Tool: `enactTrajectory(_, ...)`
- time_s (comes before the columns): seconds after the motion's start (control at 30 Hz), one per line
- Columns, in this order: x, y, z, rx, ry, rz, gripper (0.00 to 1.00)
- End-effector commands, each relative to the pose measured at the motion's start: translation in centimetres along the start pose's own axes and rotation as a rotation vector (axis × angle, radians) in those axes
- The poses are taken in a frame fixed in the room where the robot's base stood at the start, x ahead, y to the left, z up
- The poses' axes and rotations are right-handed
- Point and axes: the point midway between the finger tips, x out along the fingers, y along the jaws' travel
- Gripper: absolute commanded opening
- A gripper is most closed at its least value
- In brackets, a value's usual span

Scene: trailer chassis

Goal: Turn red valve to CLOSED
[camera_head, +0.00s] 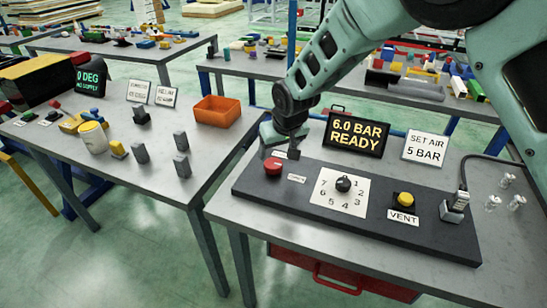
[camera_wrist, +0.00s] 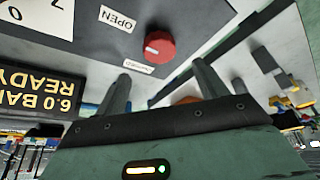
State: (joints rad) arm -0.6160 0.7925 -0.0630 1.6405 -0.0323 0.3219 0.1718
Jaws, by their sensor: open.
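The red valve (camera_head: 273,166) is a round knob at the left end of the dark panel on the near right table. In the wrist view the red valve (camera_wrist: 160,47) shows a small pale mark on its left side. The OPEN label (camera_wrist: 117,18) is to its upper left, and a label reading CLOSED (camera_wrist: 138,67), small and upside down, is below it. My gripper (camera_head: 292,152) is above the panel, just behind and right of the valve. In the wrist view my gripper (camera_wrist: 162,78) has its two fingers apart, empty, with the valve beyond them, apparently untouched.
The panel (camera_head: 235,188) also carries a numbered dial (camera_head: 343,184) and a yellow VENT button (camera_head: 405,199). A display (camera_head: 356,134) reads 6.0 BAR READY, beside a SET AIR 5 BAR sign (camera_head: 426,148). An orange bin (camera_head: 217,111) sits on the left table.

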Motion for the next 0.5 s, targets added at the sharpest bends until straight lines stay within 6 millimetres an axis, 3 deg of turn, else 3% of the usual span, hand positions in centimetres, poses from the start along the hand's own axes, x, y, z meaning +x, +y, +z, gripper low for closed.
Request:
enactTrajectory(0.3,5.5,0.0,-0.1,0.000,-0.001,0.000,0.72)
enactTrajectory(0.5,7.4,0.0,-0.1,0.001,0.001,-0.001,0.72)
